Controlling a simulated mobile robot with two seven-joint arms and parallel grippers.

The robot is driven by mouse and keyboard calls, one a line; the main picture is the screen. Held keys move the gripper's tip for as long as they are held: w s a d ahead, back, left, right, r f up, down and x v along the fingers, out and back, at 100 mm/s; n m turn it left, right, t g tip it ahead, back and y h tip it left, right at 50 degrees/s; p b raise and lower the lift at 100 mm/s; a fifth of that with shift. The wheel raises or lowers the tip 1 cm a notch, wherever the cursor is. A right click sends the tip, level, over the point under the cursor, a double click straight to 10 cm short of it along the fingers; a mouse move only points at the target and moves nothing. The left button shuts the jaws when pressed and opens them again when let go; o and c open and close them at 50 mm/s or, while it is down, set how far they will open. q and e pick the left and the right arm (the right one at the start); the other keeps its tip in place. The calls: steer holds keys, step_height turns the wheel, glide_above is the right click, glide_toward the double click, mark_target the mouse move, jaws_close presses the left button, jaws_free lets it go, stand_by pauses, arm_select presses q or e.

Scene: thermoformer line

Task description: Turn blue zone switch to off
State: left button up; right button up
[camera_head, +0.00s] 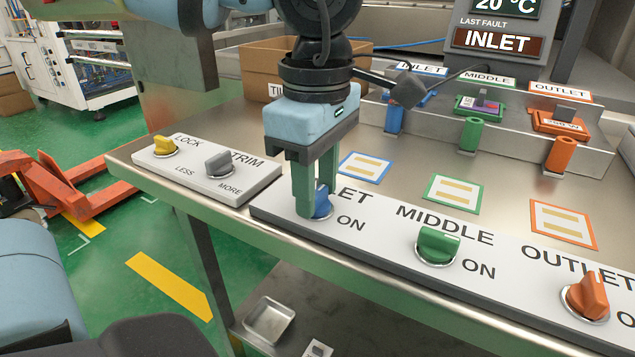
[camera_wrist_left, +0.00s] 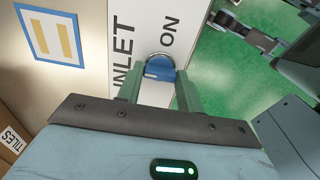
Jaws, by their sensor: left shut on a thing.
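The blue zone switch (camera_head: 323,202) is a knob on the white panel (camera_head: 385,236) under the label INLET, with ON printed at its right. My left gripper (camera_head: 317,205) points down over it from above, its green fingers shut on the knob and hiding much of it in the head view. In the left wrist view, the blue knob (camera_wrist_left: 160,70) shows between the fingertips (camera_wrist_left: 163,80), near the ON print. Its exact pointing direction is hard to tell. My right gripper is not in view.
A green MIDDLE knob (camera_head: 438,246) and an orange OUTLET knob (camera_head: 588,297) sit to the right on the same panel. A smaller panel at the left carries a yellow LOCK knob (camera_head: 164,146) and a grey TRIM knob (camera_head: 219,164). A display (camera_head: 500,38) reads INLET as last fault.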

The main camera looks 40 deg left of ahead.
mark_target(317, 192)
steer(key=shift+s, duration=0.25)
arm_select(q)
steer(key=o, duration=1)
steer(key=shift+r, duration=0.1)
step_height(317, 192, up, 8)
steer(key=shift+f+p, duration=0.15)
steer(key=shift+p, duration=0.5)
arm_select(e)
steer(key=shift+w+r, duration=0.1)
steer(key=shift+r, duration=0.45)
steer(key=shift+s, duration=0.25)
